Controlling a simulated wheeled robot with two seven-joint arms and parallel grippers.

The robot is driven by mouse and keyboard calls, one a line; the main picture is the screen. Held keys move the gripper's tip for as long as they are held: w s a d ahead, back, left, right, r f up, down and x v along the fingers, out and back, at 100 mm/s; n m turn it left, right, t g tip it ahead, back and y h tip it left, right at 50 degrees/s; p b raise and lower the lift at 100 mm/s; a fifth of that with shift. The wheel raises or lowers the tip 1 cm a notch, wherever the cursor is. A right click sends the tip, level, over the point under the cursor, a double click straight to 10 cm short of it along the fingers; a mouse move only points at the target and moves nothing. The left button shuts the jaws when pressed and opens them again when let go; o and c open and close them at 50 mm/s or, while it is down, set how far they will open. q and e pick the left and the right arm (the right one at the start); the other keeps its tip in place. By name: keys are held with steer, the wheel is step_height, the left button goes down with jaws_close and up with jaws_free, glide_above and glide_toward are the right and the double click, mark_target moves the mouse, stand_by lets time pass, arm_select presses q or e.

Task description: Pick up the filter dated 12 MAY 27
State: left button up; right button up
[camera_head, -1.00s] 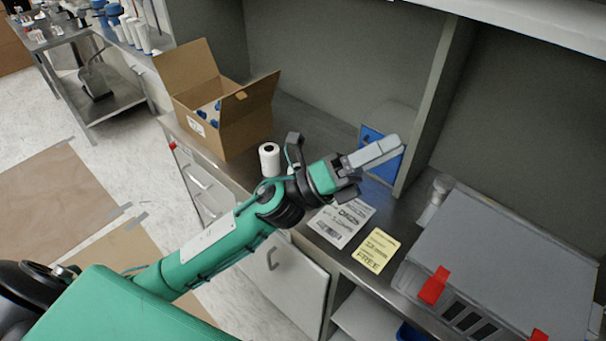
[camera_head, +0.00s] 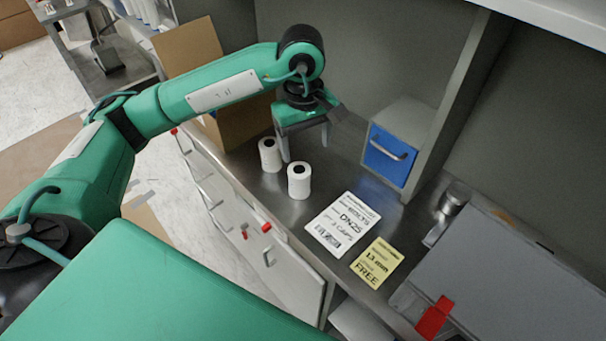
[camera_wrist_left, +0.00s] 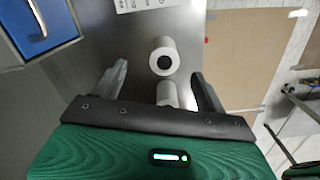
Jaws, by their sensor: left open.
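Two white cylindrical filters with dark centre holes stand upright on the metal bench: a left filter (camera_head: 269,156) and a right filter (camera_head: 299,181). No date can be read on either. My left gripper (camera_head: 305,150) is open and empty, pointing down just behind them, with one finger close to the left filter; contact cannot be told. In the left wrist view, one filter (camera_wrist_left: 163,57) stands beyond the left gripper (camera_wrist_left: 161,75). Another filter (camera_wrist_left: 167,95) shows between the fingers, partly hidden by the gripper body. My right gripper is out of view.
A blue-fronted drawer unit (camera_head: 387,157) is to the right. A white DN25 sheet (camera_head: 342,224) and a yellow FREE card (camera_head: 377,262) lie on the bench, beside a grey case (camera_head: 500,270).

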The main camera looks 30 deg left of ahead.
mark_target(302, 170)
arm_select(q)
steer(key=f+b, duration=0.1)
steer(key=a+f, duration=0.1)
steer(key=f, duration=0.1)
steer(key=shift+w+a+f+y+b, duration=0.1)
steer(key=shift+f+y+b, duration=0.1)
steer(key=shift+y+b, duration=0.15)
step_height(302, 170, down, 4)
steer(key=shift+f+b, duration=0.1)
steer(key=shift+b, duration=0.8)
steer(key=shift+f, duration=0.35)
steer(key=f+b, duration=0.1)
steer(key=f, duration=0.4)
steer(key=shift+a, duration=0.2)
steer(key=shift+f, duration=0.15)
steer(key=c, duration=1.1)
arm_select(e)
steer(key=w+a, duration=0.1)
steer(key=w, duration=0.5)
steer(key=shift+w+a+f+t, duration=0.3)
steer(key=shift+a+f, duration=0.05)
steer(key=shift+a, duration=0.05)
arm_select(q)
steer(key=shift+r, duration=0.2)
steer(key=shift+c, duration=0.2)
